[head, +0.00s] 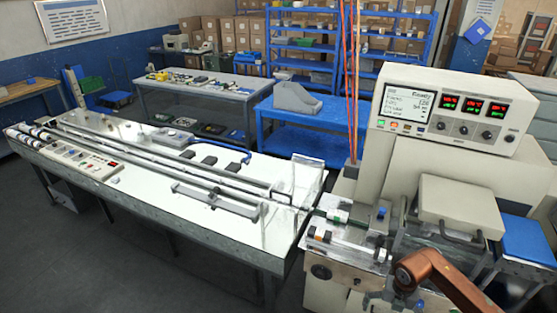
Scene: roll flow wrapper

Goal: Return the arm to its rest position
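A copper-coloured link of my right arm (446,280) reaches in from the lower right corner. It ends in a rounded joint with a dark round face, in front of the wrapping machine (450,170). I cannot make out a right gripper beyond that joint. My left arm and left gripper are not in the picture. The machine's lit display (408,104) and red number readouts (470,106) face me. No object is seen held by my arm.
A long white-topped infeed conveyor (150,185) with rails and a clear guard runs left from the machine. The machine's metal bed (340,250) and a blue-topped stool (526,238) lie close to my arm. Open floor (130,270) shows at the lower left.

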